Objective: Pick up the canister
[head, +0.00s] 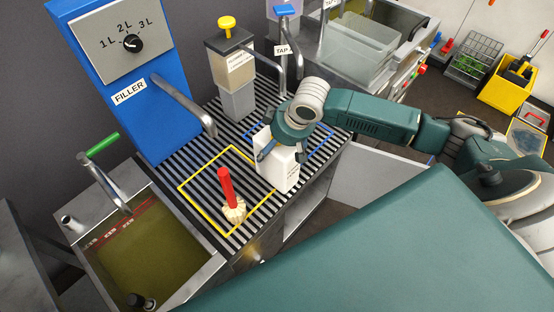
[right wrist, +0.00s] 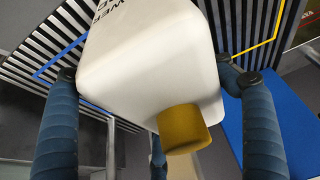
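The white canister (head: 281,170) stands out against the striped grating in the head view, at the right edge of the yellow outlined square. In the right wrist view the canister (right wrist: 150,60) fills the upper middle, with its mustard cap (right wrist: 184,128) toward the camera and dark lettering partly cut off. My right gripper (head: 281,152) is over the canister from above. Its blue fingers are on both sides and curl in against the body; their tips are partly hidden. Whether the canister's base touches the grating is unclear. My left gripper is not in view.
A red-handled brush (head: 227,187) stands inside the yellow square (head: 187,200), close to the canister. The blue filler (head: 140,120) with its spout and a yellow-knobbed dispenser (head: 230,70) stand behind. A basin (head: 205,273) lies at left; a blue outline (head: 322,143) is at right.

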